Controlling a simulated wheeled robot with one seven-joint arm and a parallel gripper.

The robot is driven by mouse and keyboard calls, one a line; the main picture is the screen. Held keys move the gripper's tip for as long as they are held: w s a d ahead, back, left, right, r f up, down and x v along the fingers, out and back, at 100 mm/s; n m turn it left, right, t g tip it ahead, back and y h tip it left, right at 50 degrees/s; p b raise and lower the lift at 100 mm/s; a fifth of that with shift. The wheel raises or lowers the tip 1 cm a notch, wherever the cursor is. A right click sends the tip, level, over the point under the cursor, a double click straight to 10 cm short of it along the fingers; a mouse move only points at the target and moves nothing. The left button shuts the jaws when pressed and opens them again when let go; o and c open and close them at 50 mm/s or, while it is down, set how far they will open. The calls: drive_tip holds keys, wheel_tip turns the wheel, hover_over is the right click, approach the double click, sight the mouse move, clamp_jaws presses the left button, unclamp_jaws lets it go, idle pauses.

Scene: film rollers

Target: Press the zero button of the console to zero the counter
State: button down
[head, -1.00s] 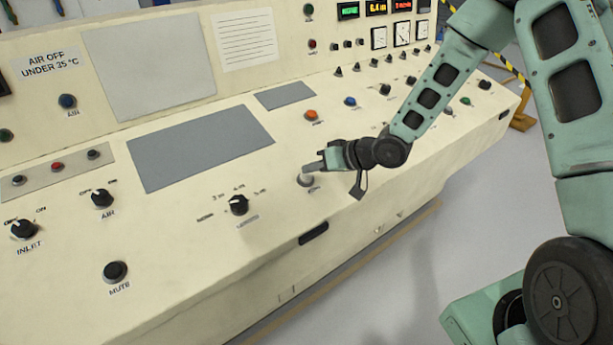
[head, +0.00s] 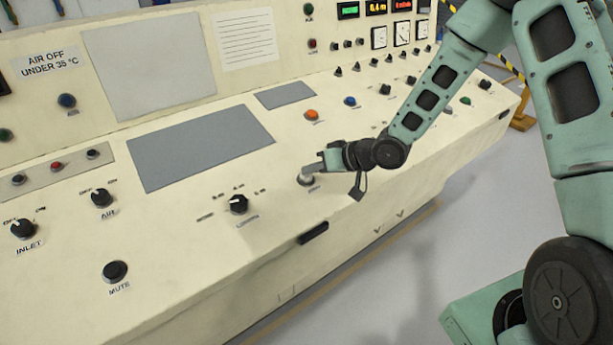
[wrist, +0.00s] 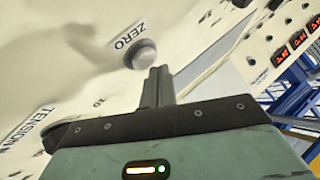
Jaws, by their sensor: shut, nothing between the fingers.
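The zero button (wrist: 140,55) is a pale grey round cap beside the printed word ZERO in the wrist view. In the head view the button (head: 306,180) sits near the front edge of the sloping cream console (head: 200,290). My gripper (head: 314,168) is shut and empty, its fingers pointing down at the button from above and the right. In the wrist view the shut fingertips (wrist: 159,72) are right at the button's edge. I cannot tell whether they touch it. The fingers partly cover the button in the head view.
A black rotary knob (head: 238,204) stands left of the zero button. An orange button (head: 312,115) and a blue button (head: 350,102) lie farther back. A grey panel (head: 200,148) is flat on the desk. Small lit displays (head: 376,8) are on the upright back. A black mute button (head: 115,271) is at lower left.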

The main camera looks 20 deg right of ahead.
drive_tip(key=shift+w+f, duration=0.1)
drive_tip(key=shift+f, duration=0.5)
idle(0.7)
drive_tip(key=shift+r, duration=0.15)
idle(0.3)
drive_tip(key=shift+s+r+p, duration=0.2)
drive_tip(key=shift+r+p, duration=0.45)
drive_tip(key=shift+r, duration=0.1)
drive_tip(key=r+p, duration=0.2)
drive_tip(key=s+r+p, duration=0.1)
drive_tip(key=r+p, duration=0.1)
drive_tip(key=r, duration=0.1)
drive_tip(key=shift+d, duration=0.15)
drive_tip(key=shift+f, duration=0.1)
idle(0.5)
